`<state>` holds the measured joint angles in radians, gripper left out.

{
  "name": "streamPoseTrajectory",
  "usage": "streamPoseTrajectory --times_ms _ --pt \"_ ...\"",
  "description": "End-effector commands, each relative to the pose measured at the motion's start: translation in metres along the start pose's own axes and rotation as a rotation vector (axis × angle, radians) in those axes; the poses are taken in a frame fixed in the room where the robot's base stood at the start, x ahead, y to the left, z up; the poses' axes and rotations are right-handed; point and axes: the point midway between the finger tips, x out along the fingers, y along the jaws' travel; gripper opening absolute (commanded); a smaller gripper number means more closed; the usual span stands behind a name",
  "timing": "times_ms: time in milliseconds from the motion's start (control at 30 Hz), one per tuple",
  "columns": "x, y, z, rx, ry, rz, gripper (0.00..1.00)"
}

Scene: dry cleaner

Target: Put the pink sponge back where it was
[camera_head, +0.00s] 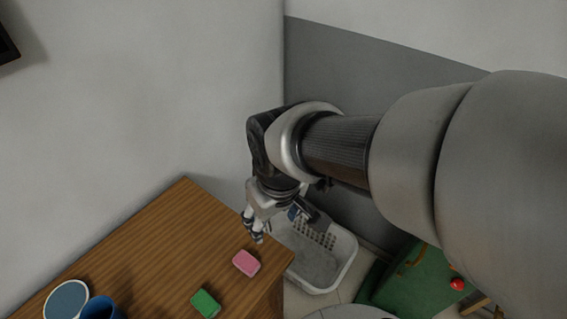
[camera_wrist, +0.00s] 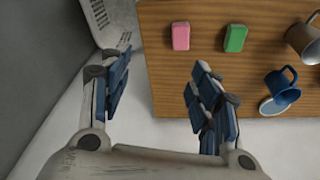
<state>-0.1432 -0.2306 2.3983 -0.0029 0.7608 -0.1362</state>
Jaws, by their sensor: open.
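The pink sponge (camera_head: 246,263) lies on the wooden table (camera_head: 150,240) near its right edge in the head view. It also shows in the wrist view (camera_wrist: 181,36), near the table's left edge. My gripper (camera_head: 253,232) is above the table's far right corner, apart from the sponge. In the wrist view its two fingers (camera_wrist: 160,88) are spread with nothing between them.
A green sponge (camera_head: 205,303) lies beside the pink one. A blue mug (camera_wrist: 283,84), a blue-topped disc (camera_wrist: 272,106) and a metal cup (camera_wrist: 305,40) are further along the table. A white basket (camera_head: 345,265) stands beyond the table's edge, below it.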

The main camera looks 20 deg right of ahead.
Motion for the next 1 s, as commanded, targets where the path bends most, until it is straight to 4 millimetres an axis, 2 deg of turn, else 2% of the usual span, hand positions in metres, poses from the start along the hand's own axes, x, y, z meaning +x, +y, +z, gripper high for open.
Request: streamPoseTrajectory --times_ms 33,100,200,300,500,1000 --pt "-0.019 0.006 0.011 0.047 0.041 0.011 0.57" --pt "-0.039 0.012 0.027 0.107 0.081 0.024 0.57" --pt "-0.059 0.017 0.049 0.18 0.129 0.039 0.57" --pt "-0.071 0.019 0.065 0.233 0.165 0.049 0.57" --pt "-0.079 0.02 0.08 0.278 0.191 0.058 0.57" --pt "-0.08 0.02 0.079 0.277 0.191 0.057 0.57"
